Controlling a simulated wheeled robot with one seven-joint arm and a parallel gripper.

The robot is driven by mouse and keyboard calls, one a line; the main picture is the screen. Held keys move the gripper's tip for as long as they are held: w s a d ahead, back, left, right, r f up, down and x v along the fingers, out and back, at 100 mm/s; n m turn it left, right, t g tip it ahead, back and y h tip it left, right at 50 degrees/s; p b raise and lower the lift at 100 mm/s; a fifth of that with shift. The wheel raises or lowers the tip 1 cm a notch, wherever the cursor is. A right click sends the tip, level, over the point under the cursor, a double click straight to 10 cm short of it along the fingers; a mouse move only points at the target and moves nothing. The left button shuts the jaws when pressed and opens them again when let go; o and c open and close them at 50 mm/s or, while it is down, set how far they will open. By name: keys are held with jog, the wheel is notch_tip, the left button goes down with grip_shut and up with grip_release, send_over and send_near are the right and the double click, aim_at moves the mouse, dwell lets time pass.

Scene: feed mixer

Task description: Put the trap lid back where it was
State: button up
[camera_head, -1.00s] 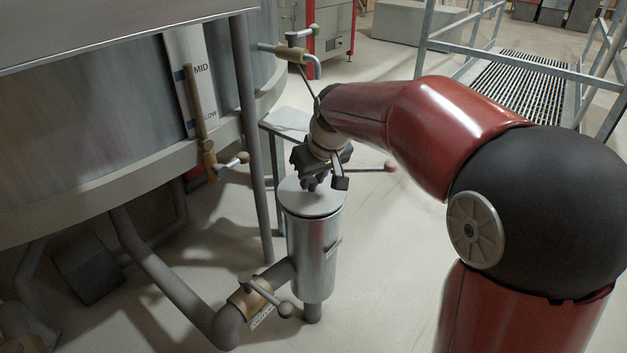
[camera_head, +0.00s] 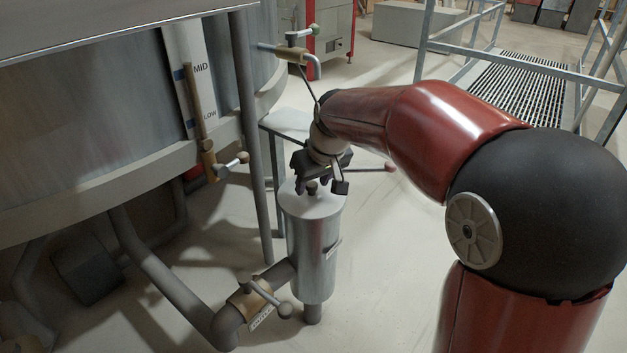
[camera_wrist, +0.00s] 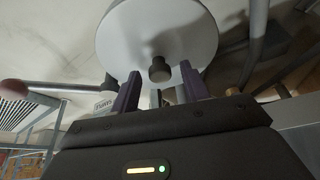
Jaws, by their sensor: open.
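The trap is an upright shiny metal cylinder (camera_head: 312,255) in the middle of the head view. The trap lid (camera_head: 300,205), a round grey disc with a dark knob (camera_head: 311,187), lies on top of it and looks level. In the wrist view the lid (camera_wrist: 190,35) is at the top, with its knob (camera_wrist: 159,70) just beyond the fingertips. My gripper (camera_head: 320,182) is just above and behind the knob in the head view. In the wrist view my gripper (camera_wrist: 160,82) is open and empty, one finger either side of the knob's line, apart from it.
A pipe with a valve handle (camera_head: 268,295) joins the trap low on the left. The large tank (camera_head: 90,120) fills the left side. A small stand (camera_head: 287,122) is behind my gripper. A thin rod with a reddish knob (camera_head: 389,168) extends to the right. Floor right of the trap is clear.

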jog(key=shift+r, duration=0.25)
jog(key=p+v, duration=0.2)
jog(key=v, duration=1)
jog(key=s+d+f+m+t+h, duration=0.1)
jog(key=s+d+f+m, duration=0.2)
jog(key=s, duration=0.4)
jog(key=s+d+f+m, duration=0.1)
jog(key=s+d+f, duration=0.1)
jog(key=s+d, duration=0.5)
jog(key=s+d+f+m+t+h, duration=0.1)
jog(key=s+d+f+m, duration=0.15)
jog(key=s, duration=0.55)
jog(key=r+p, duration=0.2)
jog(key=p, duration=0.1)
jog(key=r+p, duration=0.1)
jog(key=r, duration=0.1)
jog(key=shift+s+d, duration=0.15)
jog(key=shift+d, duration=0.15)
jog(key=shift+c, duration=0.4)
